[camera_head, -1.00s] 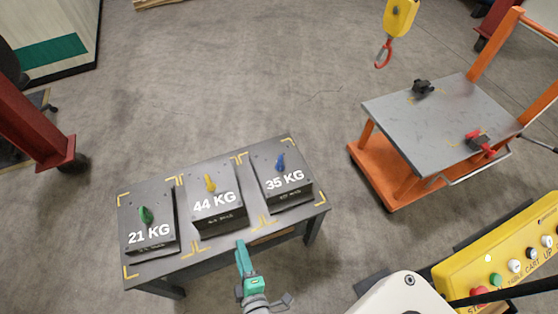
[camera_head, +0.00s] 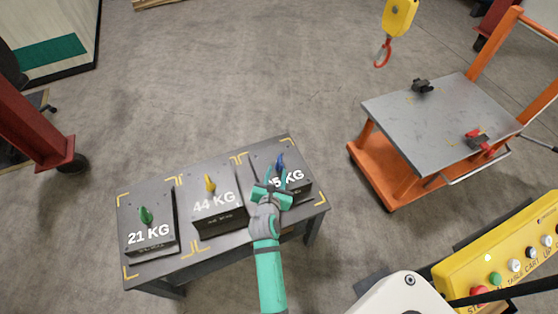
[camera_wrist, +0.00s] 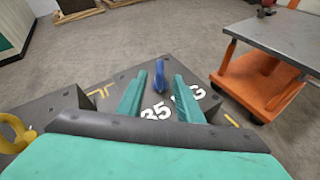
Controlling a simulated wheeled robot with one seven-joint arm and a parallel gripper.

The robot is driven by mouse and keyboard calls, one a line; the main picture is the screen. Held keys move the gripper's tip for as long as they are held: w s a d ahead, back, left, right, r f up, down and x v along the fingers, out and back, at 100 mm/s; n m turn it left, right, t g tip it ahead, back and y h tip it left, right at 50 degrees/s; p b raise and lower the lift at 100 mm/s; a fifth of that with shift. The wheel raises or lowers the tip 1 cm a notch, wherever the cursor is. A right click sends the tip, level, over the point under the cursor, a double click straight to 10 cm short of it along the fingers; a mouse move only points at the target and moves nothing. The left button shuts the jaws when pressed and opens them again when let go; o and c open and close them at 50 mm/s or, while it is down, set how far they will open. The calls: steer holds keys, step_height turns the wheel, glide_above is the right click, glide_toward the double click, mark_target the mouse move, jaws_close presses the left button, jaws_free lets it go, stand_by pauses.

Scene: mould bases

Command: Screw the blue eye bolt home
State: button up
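The blue eye bolt (camera_head: 280,160) stands upright on the top of the 35 KG mould base (camera_head: 300,186) at the right end of the table. My gripper (camera_head: 274,180) is over the near side of that block, its fingers pointing toward the bolt. In the wrist view the blue eye bolt (camera_wrist: 160,72) shows just beyond and between the two teal fingertips (camera_wrist: 159,70), which are apart with nothing held. The bolt's thread and its seat are too small to make out.
The 44 KG block (camera_head: 218,206) with a yellow eye bolt (camera_head: 210,183) is close on the left. The 21 KG block (camera_head: 149,232) has a green one (camera_head: 146,215). A yellow hoist with a red hook (camera_head: 382,54) hangs near an orange cart (camera_head: 440,125). Floor beyond the table is clear.

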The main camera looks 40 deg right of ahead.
mark_target(279, 162)
steer(key=x, duration=0.9)
jaws_close()
